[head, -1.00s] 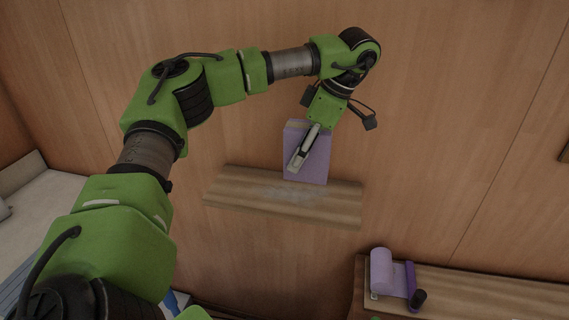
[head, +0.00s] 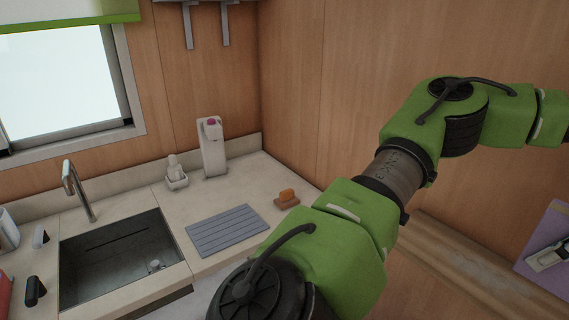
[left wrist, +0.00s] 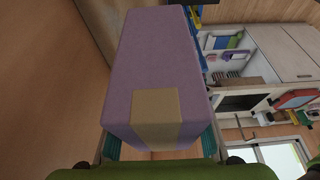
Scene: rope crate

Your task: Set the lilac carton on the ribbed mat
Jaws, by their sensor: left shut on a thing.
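The lilac carton (head: 551,226) is partly in the head view, cut off by the right edge. In the left wrist view the carton (left wrist: 150,60) fills the middle, with a tan tape strip (left wrist: 156,108) on it. My left gripper (head: 549,256) is shut on the carton, its teal-edged fingers on either side of it in the left wrist view. The grey ribbed mat (head: 226,231) lies flat and bare on the counter right of the sink, well to the left of the carton. My right gripper is not in view.
A wooden shelf (head: 465,262) runs below the carton; contact cannot be told. My left arm crosses the counter's right front.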

